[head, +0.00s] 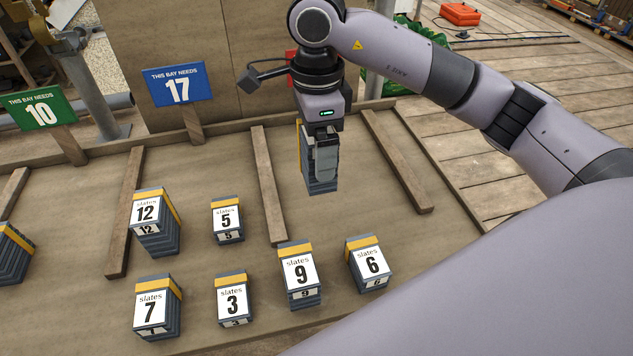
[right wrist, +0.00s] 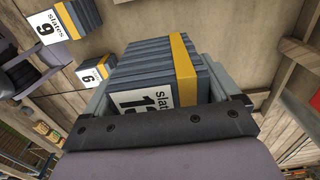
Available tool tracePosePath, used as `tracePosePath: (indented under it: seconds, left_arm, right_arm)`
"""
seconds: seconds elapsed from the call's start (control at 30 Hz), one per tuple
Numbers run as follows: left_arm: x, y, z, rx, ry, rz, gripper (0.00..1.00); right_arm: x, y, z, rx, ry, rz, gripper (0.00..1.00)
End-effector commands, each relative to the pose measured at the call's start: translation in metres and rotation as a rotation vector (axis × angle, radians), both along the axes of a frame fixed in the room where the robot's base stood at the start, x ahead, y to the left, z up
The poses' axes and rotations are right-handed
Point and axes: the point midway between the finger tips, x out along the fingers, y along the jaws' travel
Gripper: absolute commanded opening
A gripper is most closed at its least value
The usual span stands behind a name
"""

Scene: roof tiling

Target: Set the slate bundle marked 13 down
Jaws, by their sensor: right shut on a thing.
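The slate bundle marked 13 (head: 322,186) is dark grey with a yellow band. My right gripper (head: 322,150) is shut on it and points down, over the bay between the middle and right battens. In the right wrist view the bundle (right wrist: 160,75) sits between the fingers, its white label partly hidden by the gripper body. The head view does not show clearly how far its underside is from the board. My left gripper is not in view.
Bundles 12 (head: 146,211), 5 (head: 227,218), 7 (head: 151,307), 3 (head: 233,299), 9 (head: 299,271) and 6 (head: 368,262) stand nearer on the board. Battens (head: 268,185) divide the board; another lies at right (head: 397,160). Signs read 10 (head: 40,113) and 17 (head: 178,88).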

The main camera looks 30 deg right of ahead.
Motion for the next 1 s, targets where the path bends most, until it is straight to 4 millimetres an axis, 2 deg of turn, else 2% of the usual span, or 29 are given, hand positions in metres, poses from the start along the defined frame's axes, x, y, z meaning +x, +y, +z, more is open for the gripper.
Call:
tracePosePath:
  seconds: [0.13,0.43,0.63,1.0]
  left_arm:
    - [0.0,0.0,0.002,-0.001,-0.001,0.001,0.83]
    - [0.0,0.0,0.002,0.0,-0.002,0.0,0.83]
    - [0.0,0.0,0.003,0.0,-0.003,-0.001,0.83]
    - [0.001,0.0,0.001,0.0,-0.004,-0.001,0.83]
  right_arm:
    - [0.0,0.0,-0.027,0.001,-0.002,0.0,0.33]
    - [0.0,0.0,-0.049,0.0,-0.002,-0.001,0.33]
    - [0.0,0.0,-0.078,0.002,-0.001,0.0,0.33]
    - [0.001,0.0,-0.086,0.002,-0.006,0.001,0.33]
